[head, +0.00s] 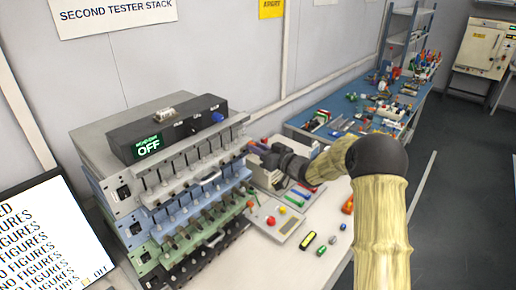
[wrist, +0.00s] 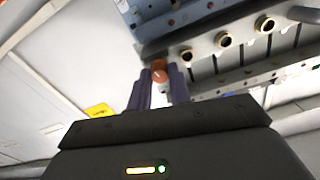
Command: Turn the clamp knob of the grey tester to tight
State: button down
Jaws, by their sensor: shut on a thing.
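The grey tester (head: 128,206) is the top unit in the tester stack, with a row of clamps along its front. In the head view my gripper (head: 256,147) reaches the right end of that unit's front, and the knob there is mostly hidden. In the wrist view the orange-red clamp knob (wrist: 159,70) sits between my two purple fingertips (wrist: 160,84). My gripper is shut on it. The grey front of the tester (wrist: 205,45) runs up and right from the knob. I cannot read the knob's angle or any tight mark.
Blue, green and black testers sit below the grey one. A black box with a green "OFF" display (head: 148,146) stands on top. A screen (head: 45,240) is at left. Small cells and a button box (head: 272,218) lie on the white bench right of the stack.

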jog(key=shift+f, duration=0.2)
jog(key=c, duration=1.3)
grip_release()
jog(key=shift+r, duration=0.1)
jog(key=shift+d, duration=0.1)
jog(key=b+v, duration=0.5)
jog(key=v, duration=1.2)
jog(key=shift+s+d, duration=0.1)
jog(key=shift+s, duration=0.05)
